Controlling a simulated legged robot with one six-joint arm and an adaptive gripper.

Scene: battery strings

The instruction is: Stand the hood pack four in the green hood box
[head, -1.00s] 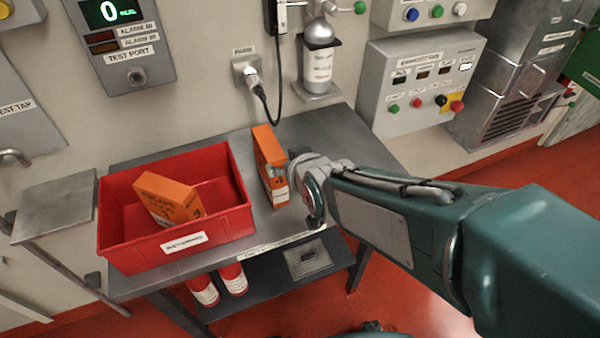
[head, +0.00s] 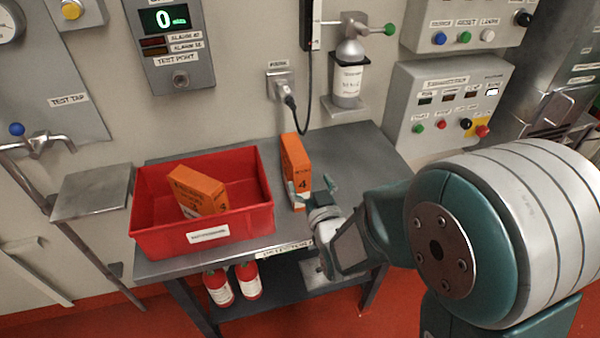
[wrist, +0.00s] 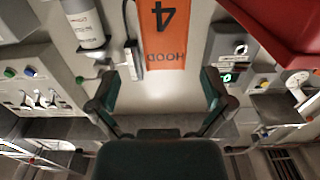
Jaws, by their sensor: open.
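The orange hood pack four (head: 295,168) stands upright on the grey table, to the right of a red box. In the wrist view the pack (wrist: 163,35) shows upside down, with "4" and "HOOD" readable, ahead of my fingers. My gripper (head: 314,194) is open at the front of the pack, with fingers spread. In the wrist view the open fingers (wrist: 160,92) have a gap between them with nothing in it. Whether a finger touches the pack I cannot tell. No green box is in view now.
The red box (head: 201,237) holds another orange pack (head: 198,192), leaning. The table (head: 352,155) is bare right of pack four. A wall bottle (head: 347,85) and a switch panel (head: 450,105) stand behind it. Red bottles (head: 248,280) are on the lower shelf.

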